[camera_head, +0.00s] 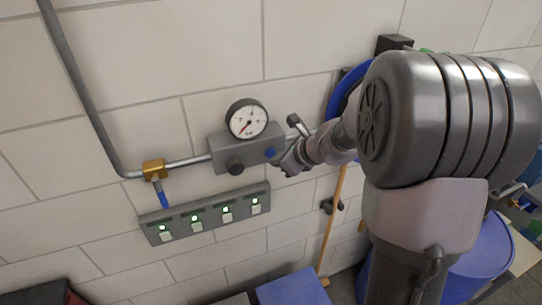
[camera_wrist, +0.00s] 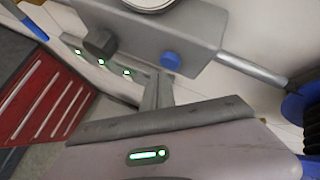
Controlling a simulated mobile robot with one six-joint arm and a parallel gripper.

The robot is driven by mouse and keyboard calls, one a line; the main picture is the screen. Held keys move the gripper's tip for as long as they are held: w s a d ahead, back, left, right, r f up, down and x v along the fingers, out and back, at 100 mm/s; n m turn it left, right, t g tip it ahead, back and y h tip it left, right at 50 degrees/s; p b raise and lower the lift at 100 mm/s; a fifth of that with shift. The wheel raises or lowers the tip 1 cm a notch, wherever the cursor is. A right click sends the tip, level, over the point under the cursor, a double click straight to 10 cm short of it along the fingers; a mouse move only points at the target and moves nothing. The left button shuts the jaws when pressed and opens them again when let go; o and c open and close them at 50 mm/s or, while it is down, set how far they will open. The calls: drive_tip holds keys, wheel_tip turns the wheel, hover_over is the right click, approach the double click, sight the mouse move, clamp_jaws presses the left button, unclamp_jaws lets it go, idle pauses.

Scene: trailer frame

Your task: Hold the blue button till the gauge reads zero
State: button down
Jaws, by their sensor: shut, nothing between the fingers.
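The blue button (camera_head: 270,153) is on the front of a grey valve block (camera_head: 225,151) on the wall. It also shows in the wrist view (camera_wrist: 170,60), on the same block. The round white gauge (camera_head: 247,119) sits on top of the block. Its red needle seems to point to the lower left; the numbers are too small to read. In the wrist view only the gauge's lower rim shows. My gripper (camera_head: 284,168) is shut and empty, just right of and below the button. In the wrist view its fingertips (camera_wrist: 158,92) end below the button, apparently apart from it.
A black knob (camera_head: 235,167) is left of the button. Below the block is a grey strip (camera_head: 163,238) with several green-lit switches. A pipe with a brass valve (camera_head: 154,169) and blue lever runs left. A blue hose reel, wooden handle and blue bins are nearby.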

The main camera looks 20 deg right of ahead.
drive_tip(key=shift+s+b, duration=0.75)
drive_tip(key=shift+s, duration=1.85)
drive_tip(key=s+a+f+n+g+y+b, duration=0.1)
drive_tip(key=s+a+f+n+g+b, duration=0.1)
drive_tip(key=s+a+f+n+b, duration=1.55)
drive_tip(key=s+d+f+n+g+h+b, duration=0.1)
drive_tip(key=s+f+n+b, duration=0.5)
drive_tip(key=b, duration=0.8)
drive_tip(key=shift+s+d+f+n+h, duration=0.35)
drive_tip(key=shift+d+f+h, duration=0.15)
drive_tip(key=shift+d+f, duration=0.4)
drive_tip(key=shift+d, duration=0.1)
